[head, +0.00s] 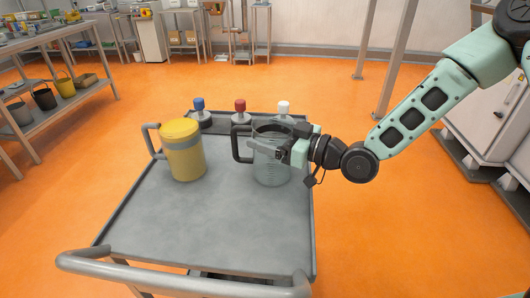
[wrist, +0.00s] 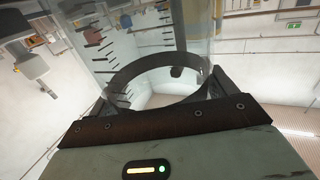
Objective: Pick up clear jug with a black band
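The clear jug with a black band (head: 270,172) stands upright on the grey cart top (head: 200,225), near its right edge. Its black handle points left. My gripper (head: 268,147) reaches in from the right at the height of the jug's upper part, one finger passing in front of it. In the wrist view, the black band (wrist: 150,64) shows as a ring between the two dark fingers of my gripper (wrist: 168,92), one on each side. The fingers are very close to the jug; whether they press on it cannot be told.
A yellow jug (head: 183,155) with a grey band stands left of the clear jug. Bottles with blue (head: 199,104), red (head: 239,106) and white (head: 284,107) caps stand along the cart's back edge. The cart's front half is clear, with a handle bar (head: 180,280) before it.

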